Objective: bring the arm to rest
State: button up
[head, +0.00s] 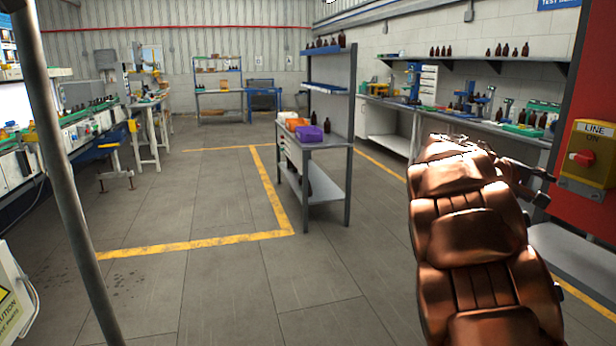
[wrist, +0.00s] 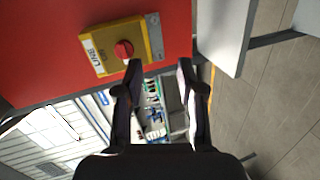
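My copper-coloured arm (head: 480,250) rises in the right foreground of the head view. My gripper (head: 535,180) is small and dark at its far end, partly hidden behind the arm. In the wrist view my gripper (wrist: 159,66) has its two dark fingers apart, with nothing held between them. A yellow switch box (head: 568,182) marked "LINE ON", with a red knob (head: 582,158), is on a red panel (head: 592,225) to the right of the gripper. In the wrist view the red knob (wrist: 123,50) appears beside the left fingertip; I cannot tell the distance.
A grey shelf cart (head: 318,150) with a purple bin (head: 309,133) and bottles stands mid-floor. A metal pole (head: 62,170) rises at the left. Benches with amber bottles line both sides. The grey floor (head: 220,300) in front is clear, with yellow lines.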

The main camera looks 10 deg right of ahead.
jog(key=s+a+f+y+p, duration=0.1)
jog(key=s+a+f+y, duration=0.4)
jog(key=s+a, duration=0.4)
jog(key=s+a+f+g+y+p, duration=0.1)
jog(key=s+a+f+y, duration=0.4)
jog(key=a, duration=1.7)
jog(key=s+a+f+n+y+p, duration=0.1)
jog(key=s+a+f+y+p, duration=0.2)
jog(key=s+a+f, duration=0.7)
jog(key=s+a+y, duration=0.1)
jog(key=s+a, duration=0.4)
jog(key=a, duration=0.1)
jog(key=shift+g+y, duration=0.3)
jog(key=shift+y, duration=0.1)
jog(key=shift+d, duration=0.1)
